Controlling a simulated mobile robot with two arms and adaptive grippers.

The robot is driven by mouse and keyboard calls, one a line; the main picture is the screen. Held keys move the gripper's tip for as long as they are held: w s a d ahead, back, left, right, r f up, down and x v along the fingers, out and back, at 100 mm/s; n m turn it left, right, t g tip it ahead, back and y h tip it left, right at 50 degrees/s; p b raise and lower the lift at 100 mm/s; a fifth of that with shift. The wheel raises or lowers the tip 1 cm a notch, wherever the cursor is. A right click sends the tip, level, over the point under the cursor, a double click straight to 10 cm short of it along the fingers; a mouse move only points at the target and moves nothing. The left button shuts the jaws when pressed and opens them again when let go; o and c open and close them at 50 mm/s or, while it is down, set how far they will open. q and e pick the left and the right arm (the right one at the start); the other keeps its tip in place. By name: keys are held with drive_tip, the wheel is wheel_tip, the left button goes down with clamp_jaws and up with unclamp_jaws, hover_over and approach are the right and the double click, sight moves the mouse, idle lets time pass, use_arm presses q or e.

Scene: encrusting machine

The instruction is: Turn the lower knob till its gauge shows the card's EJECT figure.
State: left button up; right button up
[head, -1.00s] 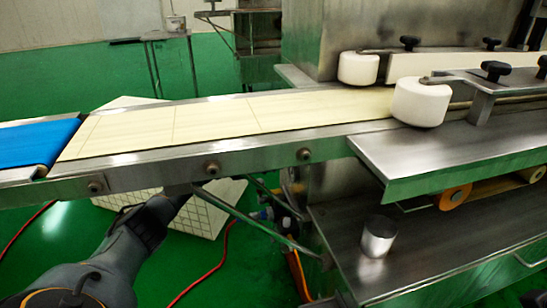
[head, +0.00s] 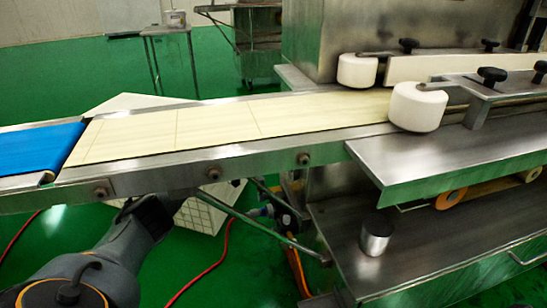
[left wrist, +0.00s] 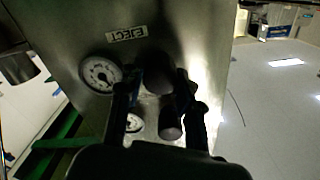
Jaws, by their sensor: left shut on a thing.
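In the left wrist view a small pale label (left wrist: 126,34) reads EJECT, upside down, on a grey metal panel; I see no figure on it. A round white gauge (left wrist: 100,73) sits just below it in the picture; its reading is too small to tell. A second gauge (left wrist: 134,122) is partly hidden by my finger. My left gripper (left wrist: 160,84) is shut on a dark knob (left wrist: 158,73) beside the first gauge. Another dark knob (left wrist: 171,126) shows between the fingers, nearer the camera. In the head view the gripper is hidden below the conveyor. My right gripper is not in view.
The conveyor (head: 215,122) with a cream belt and a blue belt end (head: 35,145) crosses above my left arm. White rollers (head: 417,107) stand at right. A metal cylinder (head: 376,236) stands on the lower shelf. A red hose (head: 212,265) lies on the green floor.

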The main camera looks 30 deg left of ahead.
use_arm(q)
drive_tip(key=shift+n, duration=0.6)
drive_tip(key=o, duration=1.2)
drive_tip(key=shift+c, duration=0.2)
drive_tip(key=v, duration=1.2)
drive_tip(key=shift+f, duration=0.1)
